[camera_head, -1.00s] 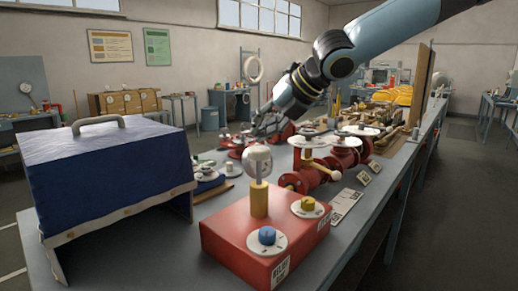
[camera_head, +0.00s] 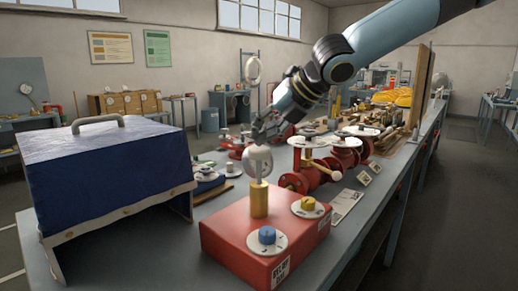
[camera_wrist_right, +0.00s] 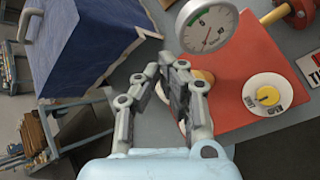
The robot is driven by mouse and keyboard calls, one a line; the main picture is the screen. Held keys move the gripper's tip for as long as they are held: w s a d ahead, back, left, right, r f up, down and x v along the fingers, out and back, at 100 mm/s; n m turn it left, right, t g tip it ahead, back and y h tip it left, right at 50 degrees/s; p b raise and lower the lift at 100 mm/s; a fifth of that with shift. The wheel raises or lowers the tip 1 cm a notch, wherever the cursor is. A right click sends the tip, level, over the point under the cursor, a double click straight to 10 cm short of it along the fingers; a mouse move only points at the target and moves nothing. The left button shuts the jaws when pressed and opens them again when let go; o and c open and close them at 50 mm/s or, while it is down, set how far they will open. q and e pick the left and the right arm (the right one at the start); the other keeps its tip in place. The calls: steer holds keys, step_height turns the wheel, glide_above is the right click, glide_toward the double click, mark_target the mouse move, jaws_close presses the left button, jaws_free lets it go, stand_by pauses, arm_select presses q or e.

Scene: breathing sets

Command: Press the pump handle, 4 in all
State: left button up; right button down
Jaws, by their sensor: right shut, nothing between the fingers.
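A red box (camera_head: 262,240) stands on the bench in front. It carries a round gauge (camera_head: 257,160) on a yellow post (camera_head: 259,199), a blue knob (camera_head: 267,236) and a yellow knob (camera_head: 308,204). My right gripper (camera_head: 262,136) is just behind and above the gauge in the head view, partly hidden by it. In the right wrist view its fingers (camera_wrist_right: 169,62) are together and empty, beside the gauge (camera_wrist_right: 208,28). A pale lever (camera_head: 316,165) sits on the red valve pipework behind the box; I cannot tell which part is the pump handle. My left gripper is not in view.
A blue-covered case (camera_head: 105,175) with a grey handle stands at the left of the bench. Red pipework with white discs (camera_head: 360,131) fills the middle. The bench's right front edge is clear; a tall wooden board (camera_head: 419,85) stands at the right.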

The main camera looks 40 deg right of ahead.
mark_target(263, 147)
steer(key=shift+f+b, duration=1.75)
steer(key=shift+f, duration=0.4)
stand_by(1.4)
steer(key=shift+r, duration=0.15)
steer(key=shift+r+p, duration=2.45)
steer(key=shift+p, duration=0.3)
step_height(263, 147, up, 5)
steer(key=p, duration=0.5)
steer(key=shift+r, duration=0.1)
stand_by(0.4)
